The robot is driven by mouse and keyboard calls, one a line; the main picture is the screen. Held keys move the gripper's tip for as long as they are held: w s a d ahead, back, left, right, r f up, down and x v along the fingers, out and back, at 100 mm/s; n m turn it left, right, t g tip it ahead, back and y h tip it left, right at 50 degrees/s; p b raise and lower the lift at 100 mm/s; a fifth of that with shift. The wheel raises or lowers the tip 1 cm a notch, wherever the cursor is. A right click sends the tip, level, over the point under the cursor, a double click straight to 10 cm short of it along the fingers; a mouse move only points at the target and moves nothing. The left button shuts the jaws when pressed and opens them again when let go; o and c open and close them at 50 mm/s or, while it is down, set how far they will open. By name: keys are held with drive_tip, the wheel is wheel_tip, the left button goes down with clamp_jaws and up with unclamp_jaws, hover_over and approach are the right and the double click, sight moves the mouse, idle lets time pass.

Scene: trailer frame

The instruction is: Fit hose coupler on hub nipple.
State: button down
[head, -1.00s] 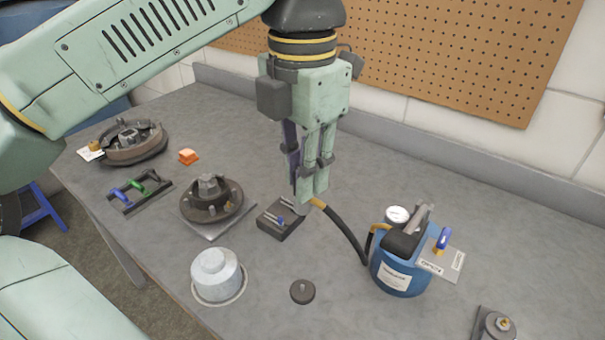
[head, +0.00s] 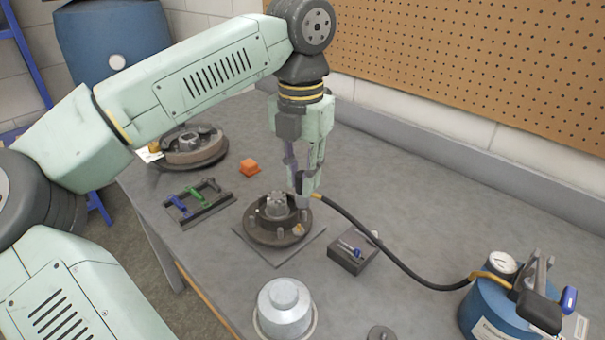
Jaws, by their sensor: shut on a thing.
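My gripper (head: 304,187) is shut on the hose coupler (head: 302,202), a grey piece mostly hidden by the fingers. A black hose (head: 390,253) with a yellow end runs from the coupler right to the blue grease pump (head: 487,312). The dark round hub (head: 258,230) sits on a square grey plate left of and below the gripper. Studs and a raised centre stand on it. A small brass-coloured spot (head: 298,230) on its right side may be the nipple. The coupler appears just above the hub's right rim; I cannot tell whether they touch.
A dark block with pins (head: 349,256) stands right of the hub. A silver cap (head: 285,312) is in front. The bench's back right is clear.

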sight(298, 203)
drive_tip(key=shift+w+a+f, duration=0.4)
drive_tip(key=shift+w+f, duration=0.05)
drive_tip(key=shift+w, duration=0.05)
drive_tip(key=shift+s+f+b, duration=0.1)
drive_tip(key=shift+f+b, duration=1.75)
drive_tip(key=shift+f, duration=0.5)
drive_tip(key=shift+f+b, duration=0.85)
drive_tip(key=shift+f, duration=0.1)
idle(0.6)
drive_tip(key=c, duration=1.4)
unclamp_jaws()
drive_tip(key=shift+o, duration=0.6)
drive_tip(key=o, duration=0.3)
drive_tip(key=shift+r, duration=0.15)
